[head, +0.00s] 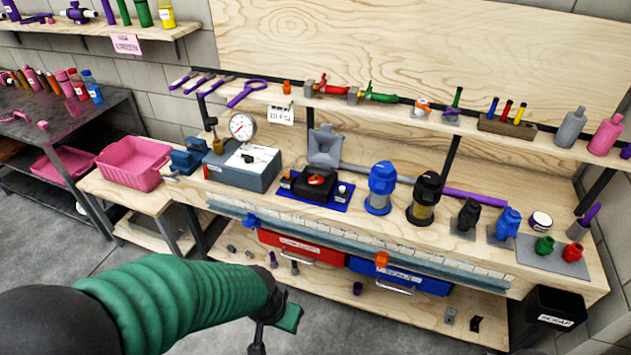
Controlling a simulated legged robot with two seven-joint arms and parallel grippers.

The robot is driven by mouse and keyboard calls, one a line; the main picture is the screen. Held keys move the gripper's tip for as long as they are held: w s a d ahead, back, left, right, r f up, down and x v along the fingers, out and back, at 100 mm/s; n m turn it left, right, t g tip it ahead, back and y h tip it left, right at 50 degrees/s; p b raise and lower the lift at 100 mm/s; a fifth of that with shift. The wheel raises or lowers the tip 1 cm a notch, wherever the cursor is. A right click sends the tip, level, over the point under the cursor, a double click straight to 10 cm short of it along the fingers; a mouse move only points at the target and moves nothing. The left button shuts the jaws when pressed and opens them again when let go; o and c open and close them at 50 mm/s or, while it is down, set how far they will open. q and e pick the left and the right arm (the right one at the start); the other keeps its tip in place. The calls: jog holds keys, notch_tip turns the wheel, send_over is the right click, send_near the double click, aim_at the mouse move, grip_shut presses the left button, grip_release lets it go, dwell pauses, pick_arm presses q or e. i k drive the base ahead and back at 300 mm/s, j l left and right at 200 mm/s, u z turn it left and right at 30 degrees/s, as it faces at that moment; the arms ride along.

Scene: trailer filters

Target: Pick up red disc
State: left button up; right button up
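A small round red piece (316,179) sits on top of a black block on a blue mat (330,198) in the middle of the workbench. It is the only disc-like red thing I can make out, and its exact shape is too small to tell. My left gripper (274,330) is at the bottom of the head view, in front of the bench and well apart from the red piece. A dark part and a green part show at its end, but its opening is unclear. My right gripper is out of view.
A grey box (243,168) with a gauge stands left of the mat. Blue and black canisters (381,188) stand right of it. A pink bin (133,163) is at the left end. Red and blue drawers (400,277) hang below. A tool shelf (400,118) runs above the bench.

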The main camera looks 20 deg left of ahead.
aim_at(316, 179)
jog(key=i+j, duration=0.3)
jog(key=j, duration=0.15)
jog(key=i+j, duration=0.65)
jog(key=j, duration=0.3)
jog(key=i+j, duration=0.3)
jog(key=j, duration=0.15)
jog(key=i+j, duration=0.3)
jog(key=j, duration=0.15)
jog(key=i+z, duration=0.05)
